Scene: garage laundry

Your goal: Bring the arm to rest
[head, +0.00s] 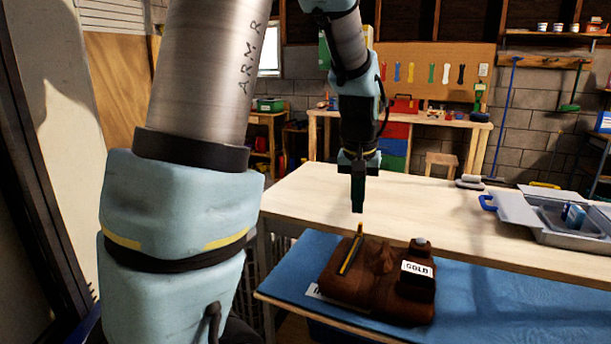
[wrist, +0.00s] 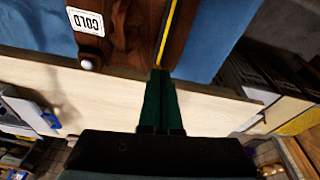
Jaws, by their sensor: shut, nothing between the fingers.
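My gripper (head: 357,198) hangs pointing down above the wooden table, its dark green fingers together and empty. In the head view it is above and behind a brown object (head: 345,285) that has a yellow-and-black stick standing tilted in it (head: 351,250). In the wrist view the shut fingers (wrist: 162,85) point toward the brown object (wrist: 128,40) and the yellow strip (wrist: 167,30). I cannot tell from the wrist view how far apart they are, but the head view shows a gap. My arm's large links cover the left of the head view.
The brown object carries a label (head: 417,268) and lies on a blue cloth (head: 480,300). A grey open case (head: 545,230) with a blue handle is at the right. The pale table middle (head: 420,210) is clear. A pegboard workbench (head: 440,125) and stool (head: 441,160) stand behind.

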